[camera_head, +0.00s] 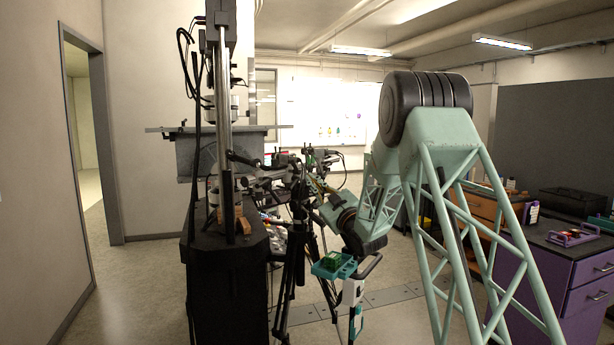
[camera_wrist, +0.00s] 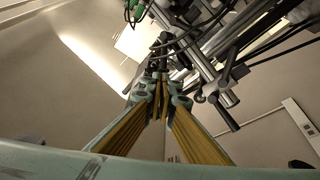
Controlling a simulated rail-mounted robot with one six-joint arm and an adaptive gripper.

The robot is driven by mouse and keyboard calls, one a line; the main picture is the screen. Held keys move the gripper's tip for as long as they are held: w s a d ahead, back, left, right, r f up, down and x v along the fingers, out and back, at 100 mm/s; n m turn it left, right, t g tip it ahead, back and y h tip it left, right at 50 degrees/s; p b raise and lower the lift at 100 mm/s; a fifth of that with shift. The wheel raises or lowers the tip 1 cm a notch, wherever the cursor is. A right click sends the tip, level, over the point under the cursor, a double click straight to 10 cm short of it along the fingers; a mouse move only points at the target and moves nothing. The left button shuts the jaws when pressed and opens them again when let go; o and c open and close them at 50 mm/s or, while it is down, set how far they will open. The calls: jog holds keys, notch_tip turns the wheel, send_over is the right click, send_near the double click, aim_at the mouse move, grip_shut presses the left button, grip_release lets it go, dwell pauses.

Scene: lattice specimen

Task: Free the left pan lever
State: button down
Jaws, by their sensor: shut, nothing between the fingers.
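Two black tripods (camera_head: 300,225) stand close together beside the tall test machine, with camera heads and dark levers crowded at their tops (camera_head: 285,165). I cannot single out the left pan lever in the head view. In the wrist view, grey and black rods, clamps and knobbed handles (camera_wrist: 222,85) fill the upper right, beyond my fingertips. Which of them is the left pan lever I cannot tell. My gripper (camera_wrist: 158,78) has its long yellowish fingers closed together at the tips, with nothing between them. In the head view my gripper (camera_head: 318,184) is small, beside the tripod heads.
The black test machine base (camera_head: 228,280) stands left of the tripods, with a steel column (camera_head: 224,130) and hanging cables. A purple cabinet (camera_head: 580,275) stands right. Open floor lies at the left.

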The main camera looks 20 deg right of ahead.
jog(key=shift+v, duration=1.25)
jog(key=shift+r, duration=0.1)
dwell(0.4)
jog(key=s+a+r+m+g+h+p, duration=0.1)
jog(key=s+a+r+m+g+h, duration=0.2)
jog(key=s, duration=1)
jog(key=s+r+m+g+h, duration=0.25)
jog(key=s+g, duration=0.25)
jog(key=s, duration=0.7)
jog(key=s+a+f+m+g, duration=0.1)
jog(key=s+a+f+g, duration=0.1)
jog(key=s, duration=1.5)
jog(key=s+a+f+m+g, duration=0.1)
jog(key=s+a+f+g, duration=0.2)
jog(key=s, duration=1.5)
jog(key=s+a+f+m+g, duration=0.2)
jog(key=s+f, duration=0.5)
jog(key=s, duration=1.1)
jog(key=shift+s+a+g+p, duration=0.15)
jog(key=shift+a+g+p, duration=0.35)
jog(key=shift+g, duration=0.7)
